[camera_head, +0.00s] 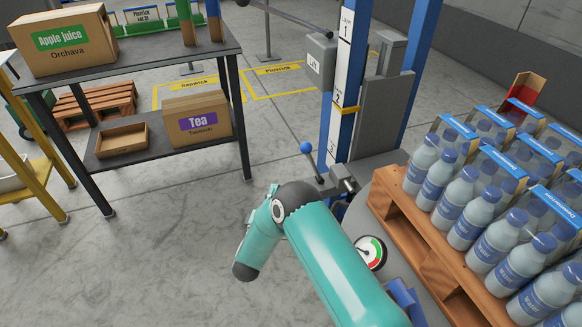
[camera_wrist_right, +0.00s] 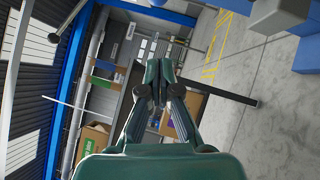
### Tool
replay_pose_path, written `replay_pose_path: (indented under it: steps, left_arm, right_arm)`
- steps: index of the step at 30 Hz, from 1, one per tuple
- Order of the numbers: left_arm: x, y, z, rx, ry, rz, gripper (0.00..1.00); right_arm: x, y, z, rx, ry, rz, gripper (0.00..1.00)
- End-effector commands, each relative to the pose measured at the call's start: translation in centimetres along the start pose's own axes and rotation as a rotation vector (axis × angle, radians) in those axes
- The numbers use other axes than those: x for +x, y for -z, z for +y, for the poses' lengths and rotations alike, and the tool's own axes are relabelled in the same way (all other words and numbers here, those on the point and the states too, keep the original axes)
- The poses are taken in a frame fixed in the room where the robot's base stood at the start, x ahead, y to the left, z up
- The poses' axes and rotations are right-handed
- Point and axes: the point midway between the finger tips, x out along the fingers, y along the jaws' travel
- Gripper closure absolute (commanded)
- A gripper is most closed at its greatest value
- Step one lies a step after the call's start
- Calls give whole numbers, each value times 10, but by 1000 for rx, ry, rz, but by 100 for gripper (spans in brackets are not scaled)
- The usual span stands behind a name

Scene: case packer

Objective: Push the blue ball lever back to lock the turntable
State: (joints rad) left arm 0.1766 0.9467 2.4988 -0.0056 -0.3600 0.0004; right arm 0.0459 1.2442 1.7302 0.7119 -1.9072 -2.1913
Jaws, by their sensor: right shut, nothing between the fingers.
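The blue ball (camera_head: 306,147) tops a thin lever that rises, tilted to the left, from a dark bracket at the foot of the blue column. The grey turntable (camera_head: 402,264) shows at the left edge of the loaded pallet. My teal right arm crosses just in front of and below the lever, apart from the ball in the picture. My right gripper (camera_wrist_right: 162,80) is shut and empty in the right wrist view; the arm largely hides it in the head view. I cannot make out the lever in the wrist view. My left gripper is not in view.
A wooden pallet (camera_head: 425,245) with packs of water bottles (camera_head: 470,205) stands at the right. A round gauge (camera_head: 373,252) is beside my arm. A blue column (camera_head: 345,75) rises behind the lever. A dark shelf (camera_head: 170,65) with boxes stands at the left. Floor between is clear.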

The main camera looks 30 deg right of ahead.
Motion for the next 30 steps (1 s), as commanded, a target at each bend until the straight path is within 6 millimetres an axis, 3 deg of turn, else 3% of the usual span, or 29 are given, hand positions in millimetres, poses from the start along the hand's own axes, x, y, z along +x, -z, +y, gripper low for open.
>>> replay_pose_path:
  steps: [8, 14, 28, 30]
  left_arm:
    - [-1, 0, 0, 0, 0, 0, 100]
    - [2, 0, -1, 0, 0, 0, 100]
    - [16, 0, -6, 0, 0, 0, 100]
    - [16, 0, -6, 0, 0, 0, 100]
  right_arm:
    - [1, 0, 0, 2, 1, 3, 100]
    - [15, 0, 0, 3, 1, 1, 100]
    - [104, 0, -1, 4, -1, 2, 100]
    - [111, -10, 0, 2, 1, 2, 100]
